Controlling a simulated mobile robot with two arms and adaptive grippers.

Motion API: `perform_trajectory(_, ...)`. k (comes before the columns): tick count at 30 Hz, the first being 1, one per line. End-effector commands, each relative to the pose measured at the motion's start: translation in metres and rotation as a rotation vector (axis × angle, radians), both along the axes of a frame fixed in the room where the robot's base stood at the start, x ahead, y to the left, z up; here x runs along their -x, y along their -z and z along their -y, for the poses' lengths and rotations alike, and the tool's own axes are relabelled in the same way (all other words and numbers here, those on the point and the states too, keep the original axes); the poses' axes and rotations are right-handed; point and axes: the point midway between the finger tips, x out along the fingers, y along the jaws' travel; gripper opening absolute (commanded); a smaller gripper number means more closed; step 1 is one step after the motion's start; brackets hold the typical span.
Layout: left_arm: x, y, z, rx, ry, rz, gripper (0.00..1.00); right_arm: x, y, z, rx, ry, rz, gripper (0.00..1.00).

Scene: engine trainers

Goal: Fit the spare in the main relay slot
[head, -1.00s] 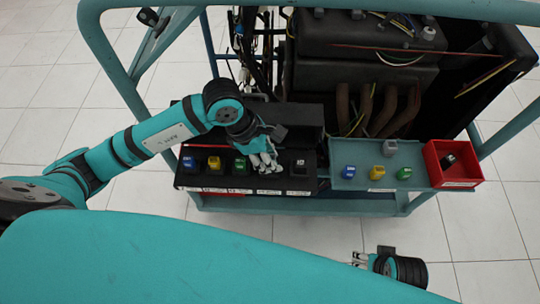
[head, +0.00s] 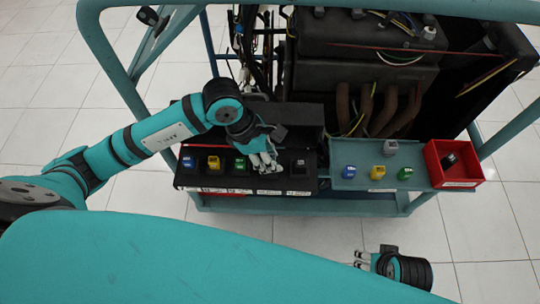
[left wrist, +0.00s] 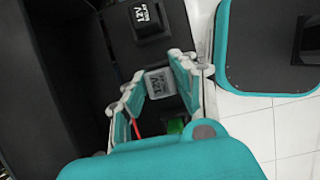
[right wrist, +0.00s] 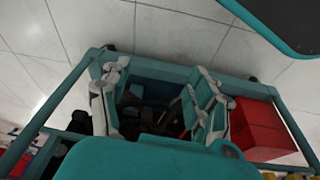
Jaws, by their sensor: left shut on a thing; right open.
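My left gripper (head: 265,164) is over the black relay panel (head: 222,184), between the green relay and the black relay. In the left wrist view (left wrist: 156,88) it is shut on a grey relay (left wrist: 160,83) with a printed top. I cannot tell whether that relay is fully down in its slot. On the panel are a blue relay (head: 188,163), a yellow relay (head: 213,163), a green relay (head: 240,164) and a black relay (head: 300,166). My right gripper (head: 360,260) is open and empty, low in front of the cart; its fingers show apart in the right wrist view (right wrist: 160,105).
The engine (head: 360,70) stands behind. Floor in front is clear.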

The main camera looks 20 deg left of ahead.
Motion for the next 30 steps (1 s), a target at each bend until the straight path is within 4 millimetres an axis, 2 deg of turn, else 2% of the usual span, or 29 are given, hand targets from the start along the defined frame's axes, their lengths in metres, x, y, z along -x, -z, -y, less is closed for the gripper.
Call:
perform_trajectory(8, 0.0, 0.0, 0.0, 0.0, 0.0, 0.001, 0.01, 0.002, 0.003, 0.0, 0.002, 0.0, -0.009, 0.61)
perform_trajectory(20, 0.0, 0.0, 0.0, 0.0, 0.001, 0.001, 0.01, 0.0, -0.01, 0.0, -0.001, 0.001, 0.007, 0.61)
perform_trajectory(30, 0.0, 0.0, 0.0, 0.0, 0.0, 0.0, 0.01, 0.003, -0.009, 0.0, 0.0, 0.002, -0.002, 0.61)
